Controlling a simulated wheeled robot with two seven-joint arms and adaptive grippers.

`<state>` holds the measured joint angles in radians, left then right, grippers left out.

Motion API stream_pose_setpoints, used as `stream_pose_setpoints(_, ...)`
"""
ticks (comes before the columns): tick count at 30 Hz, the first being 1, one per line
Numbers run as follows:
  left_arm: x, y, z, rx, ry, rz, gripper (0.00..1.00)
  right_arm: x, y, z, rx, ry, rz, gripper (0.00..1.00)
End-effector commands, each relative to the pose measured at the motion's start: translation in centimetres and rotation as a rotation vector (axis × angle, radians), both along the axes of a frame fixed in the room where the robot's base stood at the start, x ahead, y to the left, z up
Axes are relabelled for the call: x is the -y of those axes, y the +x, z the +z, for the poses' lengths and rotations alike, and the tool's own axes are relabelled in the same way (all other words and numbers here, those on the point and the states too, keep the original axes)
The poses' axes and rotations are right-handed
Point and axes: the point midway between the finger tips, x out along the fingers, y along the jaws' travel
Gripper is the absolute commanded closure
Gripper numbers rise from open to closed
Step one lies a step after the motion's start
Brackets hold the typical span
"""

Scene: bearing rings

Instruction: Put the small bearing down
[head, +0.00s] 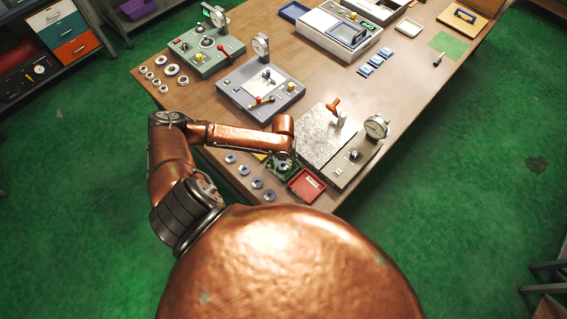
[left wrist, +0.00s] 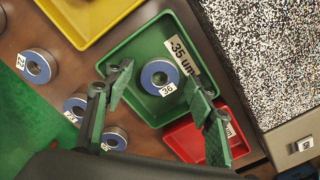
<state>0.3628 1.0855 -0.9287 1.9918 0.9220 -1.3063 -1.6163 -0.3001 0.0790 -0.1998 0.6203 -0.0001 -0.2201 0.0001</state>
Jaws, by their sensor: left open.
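A small blue-faced bearing ring labelled 36 (left wrist: 149,73) lies in the green tray (left wrist: 126,57) beside a "-35 um" label in the left wrist view. My left gripper (left wrist: 160,90) is open above the tray, one finger on each side of the ring. In this view the fingers look apart from it. In the head view my left gripper (head: 283,161) is over the green tray (head: 295,168) at the table's near edge and hides much of it. My right gripper is not in view.
A red tray (head: 306,186) adjoins the green one, with a yellow tray (left wrist: 88,18) on its other side. Several loose rings (head: 256,183) lie to the left. A speckled granite plate (head: 318,140) and dial gauge (head: 376,127) stand to the right.

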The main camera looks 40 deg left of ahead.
Motion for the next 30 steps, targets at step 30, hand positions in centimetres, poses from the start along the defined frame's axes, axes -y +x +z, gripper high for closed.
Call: stream_pose_setpoints(30,0.0,0.0,12.3,0.0,0.0,0.0,0.5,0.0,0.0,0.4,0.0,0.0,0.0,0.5)
